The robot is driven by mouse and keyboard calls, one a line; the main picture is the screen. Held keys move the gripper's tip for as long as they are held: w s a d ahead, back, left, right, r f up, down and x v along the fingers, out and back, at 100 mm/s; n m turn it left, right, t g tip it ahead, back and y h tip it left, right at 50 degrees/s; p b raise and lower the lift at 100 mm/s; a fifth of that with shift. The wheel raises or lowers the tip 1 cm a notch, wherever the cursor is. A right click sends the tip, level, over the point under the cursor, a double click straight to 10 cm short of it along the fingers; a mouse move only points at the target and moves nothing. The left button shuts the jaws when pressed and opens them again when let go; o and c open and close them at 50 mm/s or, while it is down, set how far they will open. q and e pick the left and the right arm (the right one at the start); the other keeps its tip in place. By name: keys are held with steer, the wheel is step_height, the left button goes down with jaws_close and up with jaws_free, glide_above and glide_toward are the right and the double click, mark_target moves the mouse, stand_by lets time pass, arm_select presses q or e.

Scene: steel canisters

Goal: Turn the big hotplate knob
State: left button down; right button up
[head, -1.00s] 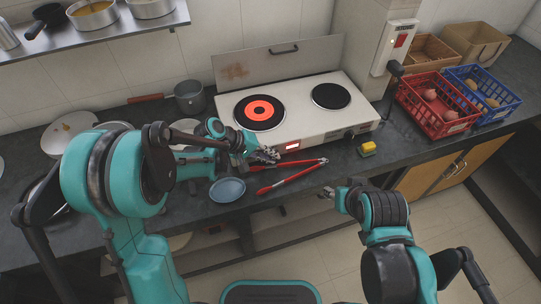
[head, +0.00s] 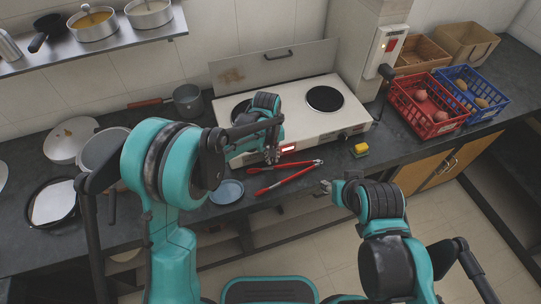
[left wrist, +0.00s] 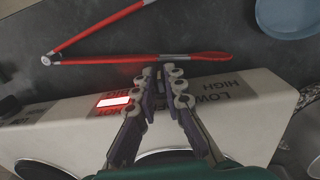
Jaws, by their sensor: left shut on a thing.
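The white hotplate (head: 308,121) stands on the counter at the back wall. My left gripper (head: 272,155) is at its front panel, left of the lit red indicator (head: 289,148). In the left wrist view my left gripper (left wrist: 163,75) is shut on the big knob, beside the LOW and HIGH lettering (left wrist: 222,92). The small knob (head: 344,137) is at the panel's right. My right gripper (head: 327,187) hangs before the counter, away from the hotplate; its jaws are unclear.
Red-handled tongs (head: 285,178) and a blue plate (head: 227,191) lie just in front of the hotplate. A red crate (head: 425,126) and blue crate (head: 492,111) stand farther right. Pots and pans crowd the left counter.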

arm_select(q)
steer(key=shift+d+y, duration=0.1)
steer(key=shift+y, duration=0.4)
steer(key=c, duration=1.9)
jaws_free()
steer(key=shift+r, duration=0.1)
step_height(320, 180, up, 12)
steer(key=shift+d+f, duration=0.1)
steer(key=s+a+r+m+t, duration=0.1)
steer(key=s+a+r+t, duration=0.1)
steer(key=s+a+r, duration=0.45)
steer(key=s+a+f+m+t, duration=0.1)
steer(key=s+a, duration=0.3)
steer(key=s+a+f+t, duration=0.1)
steer(key=s+a+t, duration=0.1)
steer(key=s+a, duration=0.2)
steer(key=s+a+f+m+t, duration=0.1)
steer(key=s+a+t, duration=0.1)
steer(key=s+a, duration=0.3)
steer(key=shift+a+f+m, duration=0.1)
steer(key=shift+f+m, duration=0.2)
steer(key=shift+f, duration=0.1)
